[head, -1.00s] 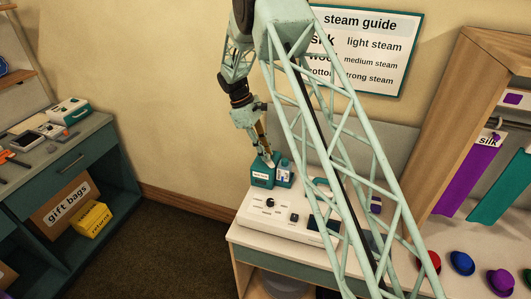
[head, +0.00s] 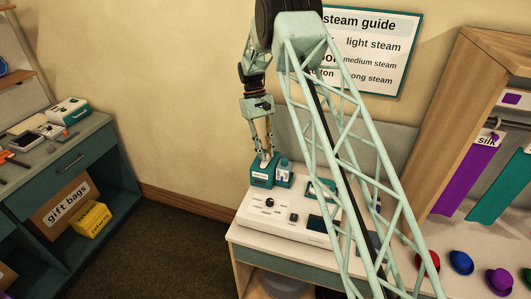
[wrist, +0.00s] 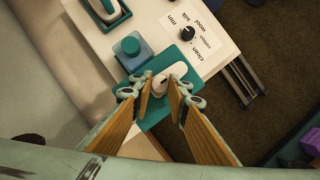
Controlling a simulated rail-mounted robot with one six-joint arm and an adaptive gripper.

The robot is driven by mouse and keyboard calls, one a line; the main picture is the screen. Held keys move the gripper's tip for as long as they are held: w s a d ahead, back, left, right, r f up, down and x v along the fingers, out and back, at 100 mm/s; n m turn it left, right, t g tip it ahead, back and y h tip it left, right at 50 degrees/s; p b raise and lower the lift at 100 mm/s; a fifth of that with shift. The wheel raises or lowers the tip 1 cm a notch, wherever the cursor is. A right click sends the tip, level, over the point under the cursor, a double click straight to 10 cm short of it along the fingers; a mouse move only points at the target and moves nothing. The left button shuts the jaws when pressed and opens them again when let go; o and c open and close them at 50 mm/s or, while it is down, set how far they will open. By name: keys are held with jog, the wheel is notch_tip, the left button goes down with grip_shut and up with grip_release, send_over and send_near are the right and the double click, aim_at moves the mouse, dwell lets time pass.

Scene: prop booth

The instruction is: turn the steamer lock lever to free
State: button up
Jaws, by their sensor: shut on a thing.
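The lock lever (wrist: 168,76) is a short white handle on top of a teal housing (wrist: 182,104), seen in the wrist view. In the head view the housing (head: 262,178) is a small teal box with a white label, at the back left of the steamer table. My gripper (head: 266,155) points down onto its top. In the wrist view its fingers (wrist: 162,92) stand on either side of the lever and are shut on it. The fingers partly hide the lever, and I cannot read its lock marking.
An iron-like steamer head (wrist: 101,8) rests in a teal cradle nearby. A wall stands behind the table.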

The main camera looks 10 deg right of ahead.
dwell(0.5)
jog(key=o, duration=0.8)
jog(key=shift+o, duration=0.2)
jog(key=shift+r, duration=0.1)
jog(key=v, duration=1.1)
jog(key=shift+w+r, duration=0.2)
jog(key=shift+r, duration=0.15)
jog(key=shift+r, duration=0.1)
